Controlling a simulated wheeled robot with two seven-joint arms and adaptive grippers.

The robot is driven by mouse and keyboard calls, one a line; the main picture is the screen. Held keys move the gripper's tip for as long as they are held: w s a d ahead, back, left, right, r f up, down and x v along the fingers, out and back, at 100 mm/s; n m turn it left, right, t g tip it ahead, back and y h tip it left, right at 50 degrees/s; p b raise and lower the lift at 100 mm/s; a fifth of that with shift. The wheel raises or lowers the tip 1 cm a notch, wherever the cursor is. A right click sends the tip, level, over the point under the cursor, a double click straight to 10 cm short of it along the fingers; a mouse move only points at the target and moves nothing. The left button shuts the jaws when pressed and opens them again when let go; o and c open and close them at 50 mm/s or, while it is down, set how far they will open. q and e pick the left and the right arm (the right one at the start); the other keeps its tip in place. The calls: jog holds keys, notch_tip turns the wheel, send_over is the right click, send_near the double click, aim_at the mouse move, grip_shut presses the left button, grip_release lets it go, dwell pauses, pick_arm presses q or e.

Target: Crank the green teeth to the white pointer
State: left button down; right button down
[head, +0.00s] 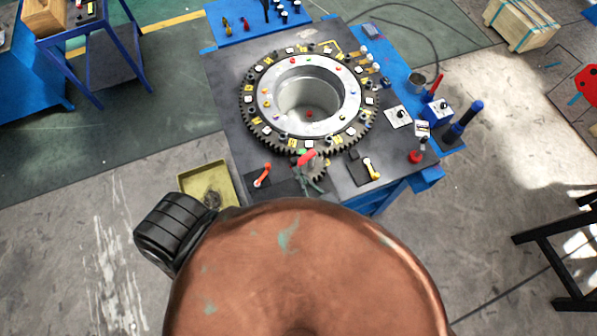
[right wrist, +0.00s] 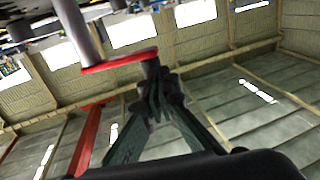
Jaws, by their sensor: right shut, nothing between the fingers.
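The big dark gear ring (head: 249,118) lies flat on the table around a pale hub, with yellow and white tags on its face. Below its near edge is a small pinion (head: 322,170) with a red crank arm (head: 307,158); the crank arm also shows in the right wrist view (right wrist: 118,61). My right gripper (head: 305,175) is at the crank, its dark green fingers shut and empty; in the right wrist view their tips (right wrist: 156,92) appear close to the crank arm's end. Contact is unclear. I cannot make out green teeth or a white pointer for certain. My left gripper is out of view.
Switch boxes and a blue-topped post (head: 463,119) stand at the table's right. A yellow tray (head: 205,179) is at the left. My copper-coloured body hides the near area.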

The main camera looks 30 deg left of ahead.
jog(key=s+b+v, duration=0.1)
jog(key=v, duration=1.2)
jog(key=shift+s+d, duration=0.1)
jog(key=shift+s, duration=0.05)
